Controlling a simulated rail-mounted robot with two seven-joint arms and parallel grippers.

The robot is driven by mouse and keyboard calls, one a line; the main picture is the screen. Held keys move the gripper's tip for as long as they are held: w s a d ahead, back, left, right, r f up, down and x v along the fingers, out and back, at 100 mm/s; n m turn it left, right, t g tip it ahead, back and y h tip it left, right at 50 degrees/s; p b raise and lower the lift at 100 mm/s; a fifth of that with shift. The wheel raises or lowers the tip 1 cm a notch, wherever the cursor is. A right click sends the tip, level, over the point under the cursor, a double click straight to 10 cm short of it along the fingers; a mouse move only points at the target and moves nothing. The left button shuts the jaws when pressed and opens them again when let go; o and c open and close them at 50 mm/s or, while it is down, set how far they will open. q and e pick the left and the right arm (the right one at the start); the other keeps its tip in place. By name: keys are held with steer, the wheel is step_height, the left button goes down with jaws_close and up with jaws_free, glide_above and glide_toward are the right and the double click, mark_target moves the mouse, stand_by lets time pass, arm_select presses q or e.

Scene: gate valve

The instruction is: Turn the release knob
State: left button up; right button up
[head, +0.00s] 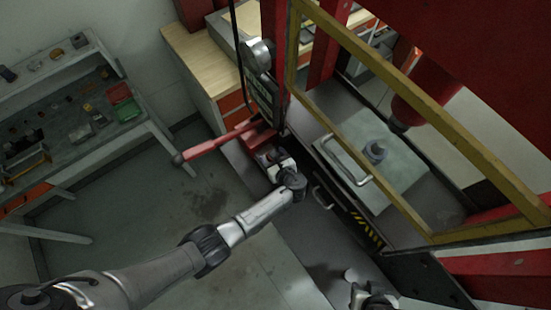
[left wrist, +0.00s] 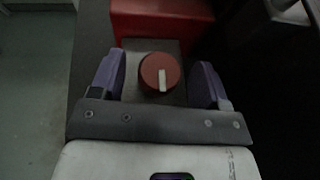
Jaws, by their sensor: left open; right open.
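The release knob (left wrist: 160,72) is a round red knob with a white pointer bar, seen in the left wrist view. The bar stands nearly upright in that picture. My left gripper (left wrist: 163,80) is open, with one purple-padded finger on each side of the knob and gaps between. In the head view my left gripper (head: 279,162) is at the red pump block below the press's side, and the knob is hidden there. My right gripper (head: 369,292) is open and empty at the bottom edge of the head view, well away from the knob.
A red pump lever (head: 215,143) sticks out left above my left gripper. A workbench (head: 75,125) with tools stands at left. The floor between is clear.

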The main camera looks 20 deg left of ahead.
arm_select(q)
steer(key=b+v, duration=0.1)
steer(key=v, duration=1.2)
steer(key=shift+s+d+r, duration=0.2)
steer(key=shift+s+r, duration=0.05)
